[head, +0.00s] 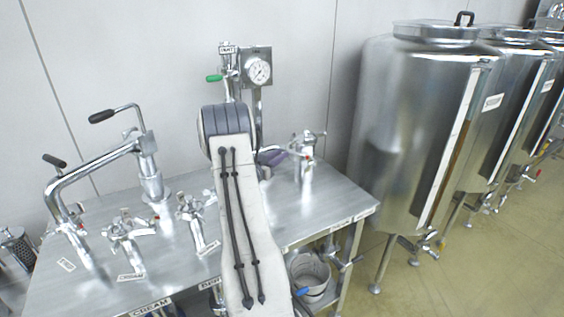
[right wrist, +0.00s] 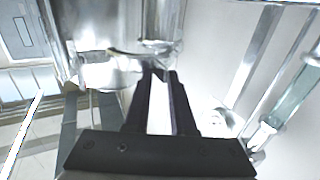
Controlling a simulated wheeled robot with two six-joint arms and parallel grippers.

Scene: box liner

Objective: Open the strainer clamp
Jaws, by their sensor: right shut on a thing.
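My right arm reaches up the middle of the head view, and my right gripper (head: 284,153) is at a shiny metal fitting (head: 306,158), which looks like the strainer with its clamp, at the table's right rear. In the right wrist view the dark fingers of the right gripper (right wrist: 160,78) are shut on a small part at the metal clamp band (right wrist: 138,50). The shiny strainer body (right wrist: 95,25) rises behind it. The fingertips hide most of the held part, and I cannot tell whether the clamp is open. My left gripper is not in view.
The steel table (head: 335,197) holds several other labelled fittings and a bent pipe with a black handle (head: 103,116) on the left. A pressure gauge (head: 259,71) stands behind my arm. A large steel tank (head: 400,130) stands right of the table. A bucket (head: 310,275) sits below.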

